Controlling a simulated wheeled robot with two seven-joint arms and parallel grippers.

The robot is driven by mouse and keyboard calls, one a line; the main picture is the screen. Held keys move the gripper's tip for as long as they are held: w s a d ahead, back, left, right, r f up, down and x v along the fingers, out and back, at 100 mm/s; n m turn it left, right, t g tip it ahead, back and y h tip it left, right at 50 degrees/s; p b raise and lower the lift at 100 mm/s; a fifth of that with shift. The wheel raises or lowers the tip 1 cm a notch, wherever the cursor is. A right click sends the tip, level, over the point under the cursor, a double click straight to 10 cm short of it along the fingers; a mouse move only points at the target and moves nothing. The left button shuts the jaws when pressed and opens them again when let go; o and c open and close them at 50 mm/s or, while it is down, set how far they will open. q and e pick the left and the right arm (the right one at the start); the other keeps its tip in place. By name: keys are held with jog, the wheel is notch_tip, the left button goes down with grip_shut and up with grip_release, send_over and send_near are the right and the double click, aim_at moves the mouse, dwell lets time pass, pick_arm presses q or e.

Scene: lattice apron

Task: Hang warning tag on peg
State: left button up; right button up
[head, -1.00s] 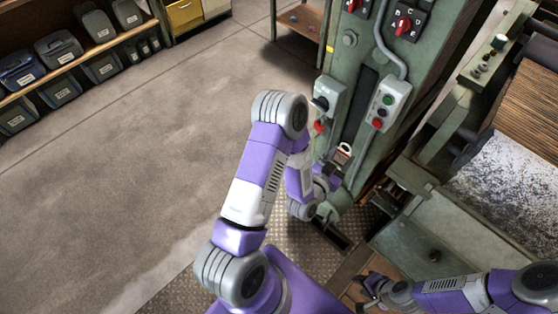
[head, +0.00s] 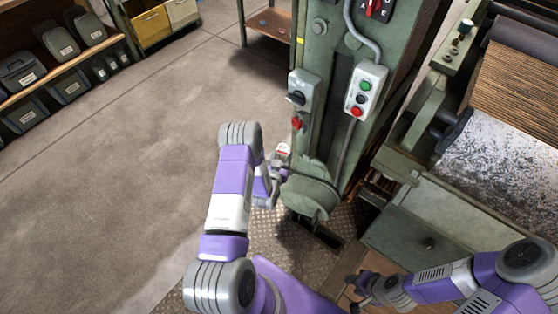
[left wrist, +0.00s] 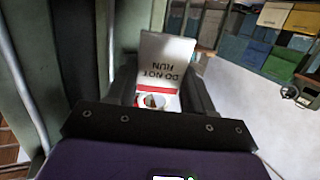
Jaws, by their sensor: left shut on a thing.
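The warning tag (head: 283,149) is a small white plate with a red band. In the left wrist view the tag (left wrist: 167,62) reads "DO NOT RUN" upside down, with the red band at its near end. My left gripper (head: 279,166) is shut on the tag's near end and holds it up beside the left edge of the green machine column (head: 337,95). I cannot make out the peg. A grey switch box (head: 301,92) with a black knob and a red part (head: 297,122) are on the column above the tag. My right gripper (head: 353,292) looks open and empty, low at the right.
A push-button box (head: 365,91) and a grey conduit (head: 344,150) run along the column. A rounded green housing (head: 310,195) juts out just below my left gripper. A machine with rollers (head: 500,150) fills the right. Open floor (head: 120,180) lies left; shelved bins (head: 65,45) stand behind it.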

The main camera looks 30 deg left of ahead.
pick_arm(q)
jog(key=shift+w+d+b, duration=0.15)
jog(key=shift+w+b, duration=0.1)
jog(key=shift+w, duration=0.95)
jog(key=shift+w+d+b, duration=0.1)
jog(key=shift+w+b, duration=0.15)
jog(key=shift+w, duration=0.95)
jog(key=shift+s, duration=0.2)
jog(key=shift+w, duration=0.1)
jog(key=shift+w+d+b, duration=0.1)
jog(key=shift+w+b, duration=1.1)
jog(key=shift+w, duration=0.4)
jog(key=shift+w, duration=0.1)
jog(key=shift+w+f, duration=0.1)
jog(key=shift+f, duration=0.15)
jog(key=shift+w+f, duration=0.1)
jog(key=shift+f, duration=0.1)
dwell(0.3)
dwell(0.5)
